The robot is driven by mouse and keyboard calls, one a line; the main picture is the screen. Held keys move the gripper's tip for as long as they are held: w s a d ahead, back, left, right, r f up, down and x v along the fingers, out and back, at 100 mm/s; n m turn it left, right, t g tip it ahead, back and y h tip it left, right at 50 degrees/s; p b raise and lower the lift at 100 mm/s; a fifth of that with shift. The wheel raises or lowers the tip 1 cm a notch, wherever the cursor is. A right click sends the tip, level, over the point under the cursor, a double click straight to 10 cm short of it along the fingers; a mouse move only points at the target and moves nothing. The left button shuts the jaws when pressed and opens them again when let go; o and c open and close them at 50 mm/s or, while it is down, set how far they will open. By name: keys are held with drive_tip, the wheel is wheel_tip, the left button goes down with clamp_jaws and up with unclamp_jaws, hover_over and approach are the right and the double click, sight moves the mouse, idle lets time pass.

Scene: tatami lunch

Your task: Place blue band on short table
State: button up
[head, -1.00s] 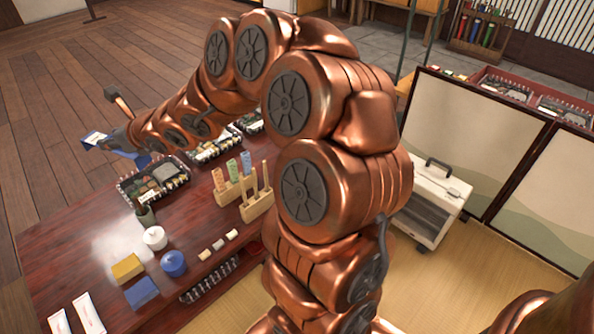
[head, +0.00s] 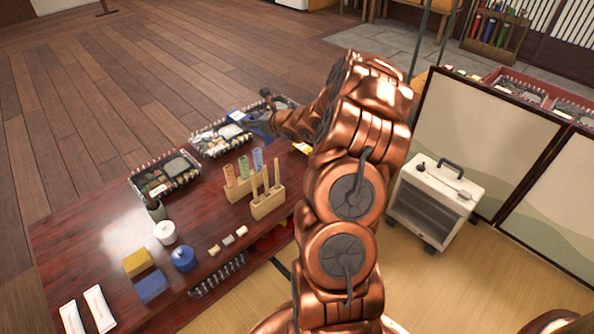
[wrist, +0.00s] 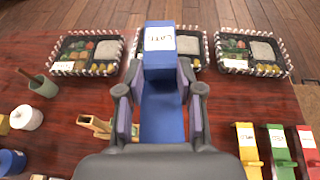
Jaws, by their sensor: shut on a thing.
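My gripper (head: 263,121) is over the far part of the low, dark red lacquered table (head: 105,235). In the wrist view my gripper (wrist: 158,110) is shut on the blue band (wrist: 162,112), a long blue strip with a white label on its raised far end. The blue band (head: 236,117) shows in part in the head view, in front of a lunch box. It appears held above the table, with the gap hard to judge. Yellow (wrist: 247,145), green (wrist: 280,150) and red (wrist: 306,142) bands lie side by side to the right in the wrist view.
Lunch boxes (head: 165,176) line the table's far edge. A white case (head: 430,203) stands right, by a folding screen (head: 470,130).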

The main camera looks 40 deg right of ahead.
drive_tip(key=s+d+f+m+h, duration=0.1)
drive_tip(key=s+d+f, duration=0.85)
drive_tip(key=d, duration=0.35)
drive_tip(key=shift+w+a+f+b, duration=0.1)
drive_tip(key=shift+f+b, duration=0.55)
drive_tip(key=shift+f, duration=2.05)
drive_tip(key=shift+w+f+b, duration=0.1)
drive_tip(key=shift+f+b, duration=0.55)
drive_tip(key=shift+f, duration=2)
drive_tip(key=shift+f, duration=0.15)
drive_tip(key=o, duration=1)
drive_tip(key=shift+o, duration=0.2)
drive_tip(key=shift+r, duration=0.2)
